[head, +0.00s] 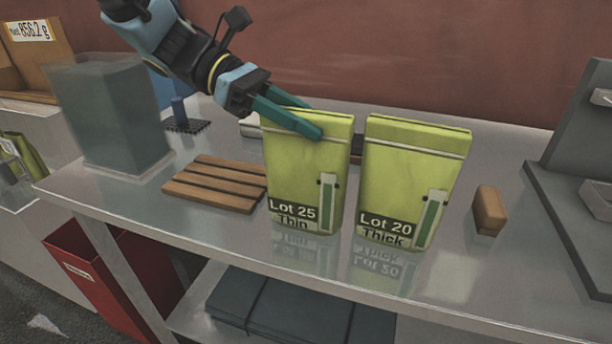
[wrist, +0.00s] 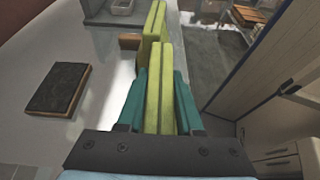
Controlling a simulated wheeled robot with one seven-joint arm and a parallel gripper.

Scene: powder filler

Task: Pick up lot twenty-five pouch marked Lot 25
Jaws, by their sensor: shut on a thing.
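The Lot 25 pouch (head: 305,175) is yellow-green, labelled "Lot 25 Thin", and stands upright on the metal table, left of the Lot 20 pouch. My gripper (head: 300,122) reaches it from the upper left, with its teal fingers at the pouch's top. In the wrist view my gripper (wrist: 160,100) has one finger on each side of the Lot 25 pouch (wrist: 160,90) and is shut on it. The Lot 20 pouch (head: 410,175), labelled "Lot 20 Thick", stands upright just to the right; it also shows beyond the held pouch (wrist: 154,25).
A slatted wooden rack (head: 215,184) lies left of the pouches. A translucent grey container (head: 110,115) stands farther left. A small brown block (head: 489,210) sits right of Lot 20, near a grey machine (head: 575,150). A red bin (head: 90,270) is below the table's left end.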

